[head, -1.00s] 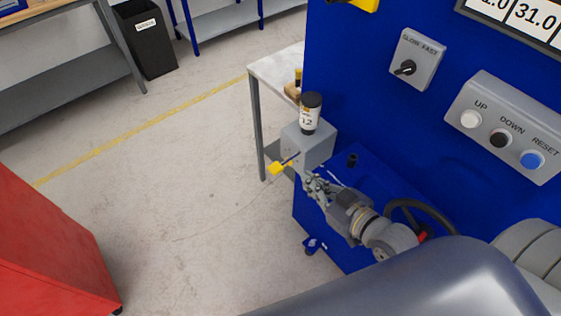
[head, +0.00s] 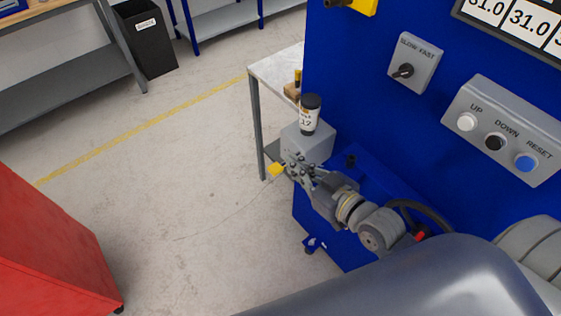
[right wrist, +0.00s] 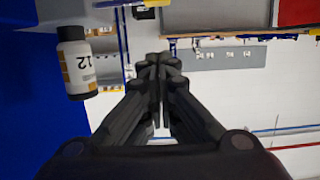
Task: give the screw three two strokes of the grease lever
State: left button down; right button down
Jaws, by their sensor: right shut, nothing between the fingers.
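The grease unit is a grey box (head: 313,142) on the blue machine's side, with a black-capped bottle (head: 309,115) labelled 12 standing on it. The bottle also shows in the right wrist view (right wrist: 76,65). The lever has a yellow end (head: 276,169) at the box's lower left; its rod is mostly hidden behind my gripper. My right gripper (head: 291,167) is shut and empty, at the box's front close to the lever; I cannot tell whether it touches. In the right wrist view my fingers (right wrist: 160,62) are together. My left gripper is not in view.
The blue machine (head: 400,140) carries a SLOW/FAST switch (head: 414,66) and an UP, DOWN, RESET panel (head: 503,135). A small table (head: 275,68) stands behind the grease unit. A red cabinet (head: 50,250) is at left. The floor between is clear.

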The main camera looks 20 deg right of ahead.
jog(key=p, duration=0.1)
send_over(280, 165)
jog(key=s, duration=0.2)
jog(key=f, duration=0.2)
jog(key=shift+s+a+f+p, duration=0.1)
jog(key=shift+a+f+p, duration=0.1)
jog(key=shift+f, duration=0.7)
jog(key=shift+a+f+p, duration=0.1)
jog(key=shift+a+f, duration=0.05)
jog(key=shift+f, duration=0.7)
